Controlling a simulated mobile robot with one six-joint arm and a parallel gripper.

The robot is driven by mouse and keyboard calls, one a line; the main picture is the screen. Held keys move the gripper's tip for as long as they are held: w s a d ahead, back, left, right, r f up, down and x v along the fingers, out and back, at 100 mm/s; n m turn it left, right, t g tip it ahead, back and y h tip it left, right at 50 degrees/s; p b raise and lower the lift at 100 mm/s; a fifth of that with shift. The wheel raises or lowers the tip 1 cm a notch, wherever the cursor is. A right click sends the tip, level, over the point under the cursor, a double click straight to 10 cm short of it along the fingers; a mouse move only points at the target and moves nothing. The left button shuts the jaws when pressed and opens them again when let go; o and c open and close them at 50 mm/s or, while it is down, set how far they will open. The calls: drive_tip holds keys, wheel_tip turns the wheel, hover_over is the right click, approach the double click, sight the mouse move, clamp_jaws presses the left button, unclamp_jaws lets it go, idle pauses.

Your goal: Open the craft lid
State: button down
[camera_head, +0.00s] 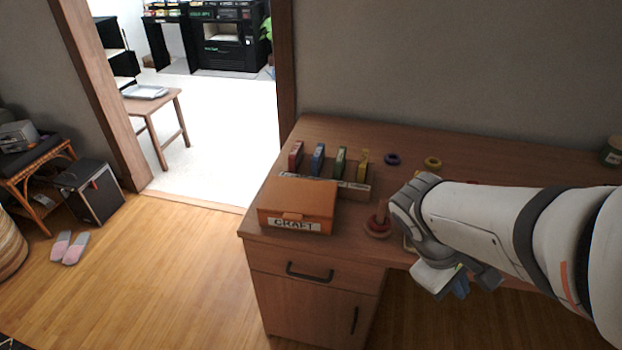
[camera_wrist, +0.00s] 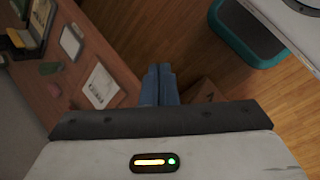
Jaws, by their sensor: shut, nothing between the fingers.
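The craft box (camera_head: 298,198) is an orange-brown box with a white label reading CRAFT (camera_head: 293,225) on its front. It sits at the left front of the desk, and its lid (camera_head: 302,194) lies flat and closed on top. My gripper (camera_head: 461,291) is to the right of the box, in front of the desk edge and well apart from it. In the wrist view its blue fingers (camera_wrist: 159,84) are together and hold nothing. The craft box is not clearly seen in the wrist view.
A rack with several coloured upright pieces (camera_head: 340,165) stands right behind the box. A ring stacker (camera_head: 377,222) stands between box and arm. Loose rings, purple (camera_head: 391,159) and yellow (camera_head: 432,162), lie farther back. The desk drawer (camera_head: 310,271) is shut.

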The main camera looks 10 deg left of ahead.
drive_tip(key=w+a+f+n+t+h+b, duration=0.6)
drive_tip(key=w+a+f+n+t+b, duration=0.4)
drive_tip(key=n, duration=0.3)
drive_tip(key=a+f+n+t+y+b, duration=0.45)
drive_tip(key=a+n+y, duration=0.2)
drive_tip(key=a, duration=0.55)
drive_tip(key=a+f+n+t+y+b, duration=0.3)
drive_tip(key=a+n+t+y+b, duration=0.25)
drive_tip(key=a+n, duration=0.4)
drive_tip(key=shift+m, duration=0.6)
drive_tip(key=x, duration=0.3)
drive_tip(key=a+x, duration=0.1)
drive_tip(key=x, duration=0.2)
drive_tip(key=r+b+x, duration=0.1)
drive_tip(key=x, duration=0.2)
drive_tip(key=shift+a, duration=0.3)
